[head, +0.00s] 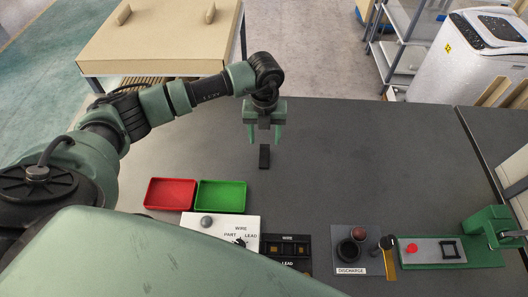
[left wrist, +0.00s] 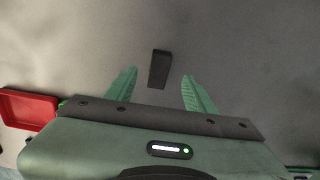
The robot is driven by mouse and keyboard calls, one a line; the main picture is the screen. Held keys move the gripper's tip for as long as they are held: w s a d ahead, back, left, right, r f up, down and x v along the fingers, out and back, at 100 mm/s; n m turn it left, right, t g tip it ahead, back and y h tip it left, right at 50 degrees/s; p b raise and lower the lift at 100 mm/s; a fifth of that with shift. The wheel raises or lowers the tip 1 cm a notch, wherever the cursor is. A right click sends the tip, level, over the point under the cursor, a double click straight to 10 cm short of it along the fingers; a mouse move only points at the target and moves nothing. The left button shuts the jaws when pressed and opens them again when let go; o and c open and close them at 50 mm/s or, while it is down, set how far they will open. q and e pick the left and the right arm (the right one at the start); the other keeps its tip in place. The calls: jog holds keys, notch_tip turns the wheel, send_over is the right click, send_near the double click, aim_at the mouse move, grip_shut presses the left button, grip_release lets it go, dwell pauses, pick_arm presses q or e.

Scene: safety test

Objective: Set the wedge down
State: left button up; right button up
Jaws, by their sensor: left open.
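The wedge, a small black block (head: 264,157), lies on the dark grey table (head: 370,160), just in front of my left gripper (head: 264,138). My left gripper is open, with its green fingers apart and nothing between them touching the block. In the left wrist view the wedge (left wrist: 160,69) shows between and a little beyond the two open fingertips (left wrist: 160,76), with a clear gap on each side. My right gripper does not show.
A red tray (head: 170,194) and a green tray (head: 220,196) stand at the front left. A labelled white board (head: 222,228), a black holder (head: 286,249), a discharge pad (head: 350,268) and a green fixture (head: 480,250) line the front edge. The table's middle and right are clear.

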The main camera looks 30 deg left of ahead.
aim_at(264, 152)
pick_arm(q)
jog(key=f, duration=0.1)
jog(key=f+p, duration=0.1)
jog(key=f, duration=0.1)
jog(key=s+f+p, duration=0.1)
jog(key=f, duration=0.1)
jog(key=shift+d+f, duration=0.2)
jog(key=shift+w+f, duration=0.15)
jog(key=shift+f, duration=0.2)
grip_shut()
